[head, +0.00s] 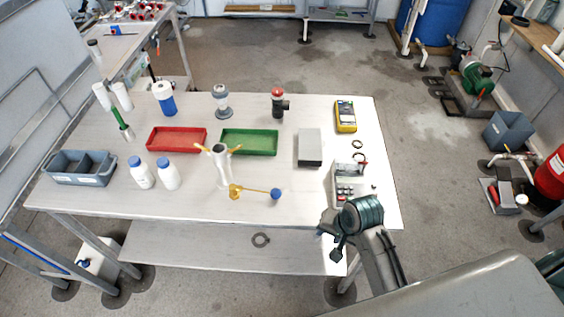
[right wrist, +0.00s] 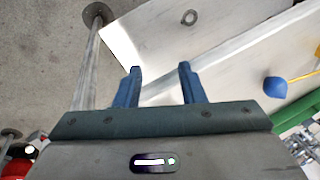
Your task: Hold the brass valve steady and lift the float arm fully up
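The brass valve (head: 235,191) sits near the front middle of the white table, by the foot of a pale upright stand with yellow prongs. Its thin float arm (head: 256,190) reaches right and ends in a blue float ball (head: 276,194), looking roughly level. The ball also shows at the right of the right wrist view (right wrist: 275,87), with part of the yellow float arm (right wrist: 304,77). My right gripper (head: 328,241) is by the table's front right edge, apart from the float. In the right wrist view its blue fingers (right wrist: 159,70) are spread and empty. My left gripper is not seen.
The table (head: 300,212) holds a red tray (head: 150,139), a green tray (head: 272,143), two white bottles with blue caps (head: 142,174) and a grey bin (head: 60,179). A control box (head: 340,199) stands close to my right gripper. The front right tabletop is fairly clear.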

